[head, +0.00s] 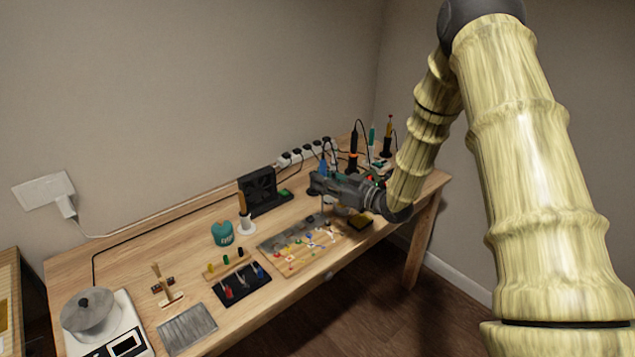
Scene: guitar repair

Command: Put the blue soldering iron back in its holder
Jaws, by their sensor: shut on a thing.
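My gripper (316,183) is over the right part of the workbench, reaching in from the right and pointing left. It is shut on the blue soldering iron (323,167). The iron's blue handle stands roughly upright above the fingers, with a dark cable rising from its top. Its lower part is mostly hidden by the gripper. A dark upright tool with an orange band (353,162) stands behind the gripper. I cannot make out which stand is the blue iron's holder; my gripper and arm hide part of that area.
A black fan unit (262,191) stands left of the gripper, and a power strip (305,153) runs behind. A parts board (270,250) lies in front. A white stand with a brown-handled tool (246,222), a teal pot (222,233) and a black mat (232,296) are further left.

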